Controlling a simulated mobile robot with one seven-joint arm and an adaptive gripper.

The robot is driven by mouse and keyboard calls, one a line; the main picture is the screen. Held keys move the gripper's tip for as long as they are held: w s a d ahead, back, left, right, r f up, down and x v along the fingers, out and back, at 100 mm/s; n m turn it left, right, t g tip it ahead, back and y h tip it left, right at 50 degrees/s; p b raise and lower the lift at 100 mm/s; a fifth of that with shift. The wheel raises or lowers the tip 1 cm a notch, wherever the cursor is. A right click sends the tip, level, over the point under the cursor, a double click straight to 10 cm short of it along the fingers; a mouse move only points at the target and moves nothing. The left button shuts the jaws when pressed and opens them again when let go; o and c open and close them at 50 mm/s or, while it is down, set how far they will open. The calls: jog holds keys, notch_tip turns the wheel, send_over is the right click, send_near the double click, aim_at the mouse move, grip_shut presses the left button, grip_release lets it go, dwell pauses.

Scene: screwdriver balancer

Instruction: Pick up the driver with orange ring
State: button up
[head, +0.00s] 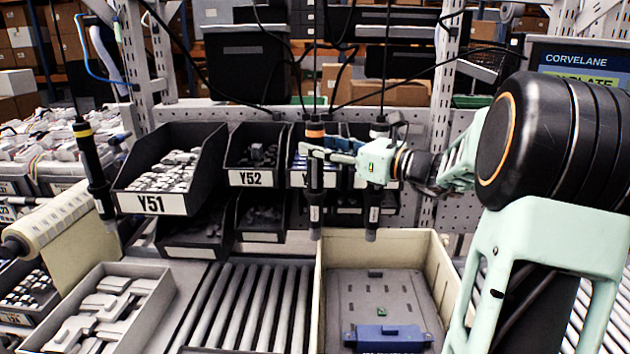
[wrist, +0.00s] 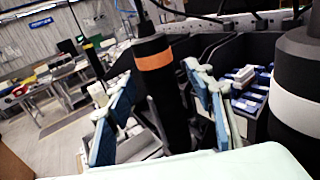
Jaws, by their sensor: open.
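The driver with the orange ring (head: 315,180) hangs upright on a cable above the left wall of the beige tote. In the wrist view its black body and orange ring (wrist: 154,62) show between my two blue-padded fingers, with gaps at its sides. My gripper (head: 328,152) reaches in from the right at the driver's upper body, just below the ring. It is open in the wrist view (wrist: 160,88), its fingers spread on either side of the driver. I cannot tell exactly how deep the driver sits between them.
A driver with a white ring (head: 378,185) hangs close on the right, beside my gripper; it also shows in the wrist view (wrist: 295,108). A yellow-ringed driver (head: 95,175) hangs far left. Black bins (head: 207,155) stand behind. The beige tote (head: 442,270) holds a blue part (head: 388,338).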

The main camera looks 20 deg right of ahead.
jog(key=shift+x, duration=0.85)
jog(key=shift+c, duration=0.5)
grip_shut()
jog(key=shift+r, duration=0.15)
